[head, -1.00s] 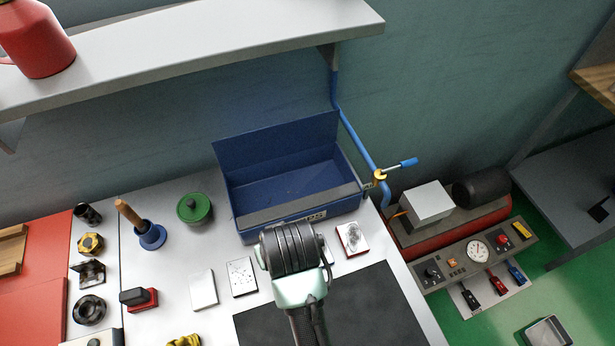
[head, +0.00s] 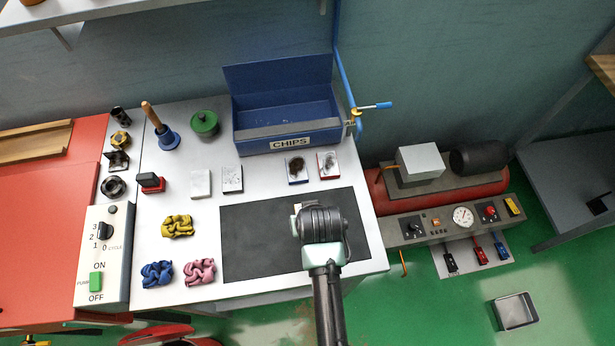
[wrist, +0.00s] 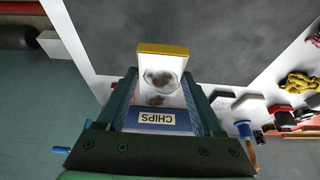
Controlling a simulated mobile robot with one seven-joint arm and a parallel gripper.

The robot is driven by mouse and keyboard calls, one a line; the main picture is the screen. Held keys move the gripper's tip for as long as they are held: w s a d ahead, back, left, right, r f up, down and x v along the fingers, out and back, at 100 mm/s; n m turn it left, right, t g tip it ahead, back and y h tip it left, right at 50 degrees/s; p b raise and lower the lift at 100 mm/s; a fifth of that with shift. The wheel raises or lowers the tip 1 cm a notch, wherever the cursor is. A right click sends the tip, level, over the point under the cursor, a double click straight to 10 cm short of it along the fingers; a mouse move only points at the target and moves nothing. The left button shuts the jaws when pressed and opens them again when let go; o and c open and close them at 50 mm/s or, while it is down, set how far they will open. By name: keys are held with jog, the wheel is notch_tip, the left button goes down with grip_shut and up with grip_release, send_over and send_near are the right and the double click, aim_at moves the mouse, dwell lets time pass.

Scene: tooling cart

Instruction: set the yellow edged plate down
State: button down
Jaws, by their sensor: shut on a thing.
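The yellow edged plate (wrist: 163,76) shows in the wrist view, with a yellow edge and a dark smudge on its pale face. My gripper (wrist: 165,90) is shut on it, a finger at each side. In the head view my gripper's wrist housing covers the fingers and the plate, above the right part of the dark mat (head: 250,240). The gap between plate and surface cannot be told.
Behind the mat stand a white plate (head: 201,184), a speckled plate (head: 232,180), a blue edged plate (head: 297,169) and a red edged plate (head: 328,165). The blue CHIPS bin (head: 290,144) is behind them. The mat's left part is clear; cloths (head: 177,226) lie left of it.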

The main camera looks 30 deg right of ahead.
jog(key=shift+x, duration=0.9)
jog(key=shift+s+f, duration=0.15)
jog(key=shift+f, duration=2.05)
jog(key=shift+c, duration=0.2)
grip_release()
jog(key=shift+s+a+f, duration=0.1)
jog(key=shift+f, duration=0.1)
jog(key=v, duration=1.2)
jog(key=shift+s+r, duration=0.1)
jog(key=shift+s, duration=0.05)
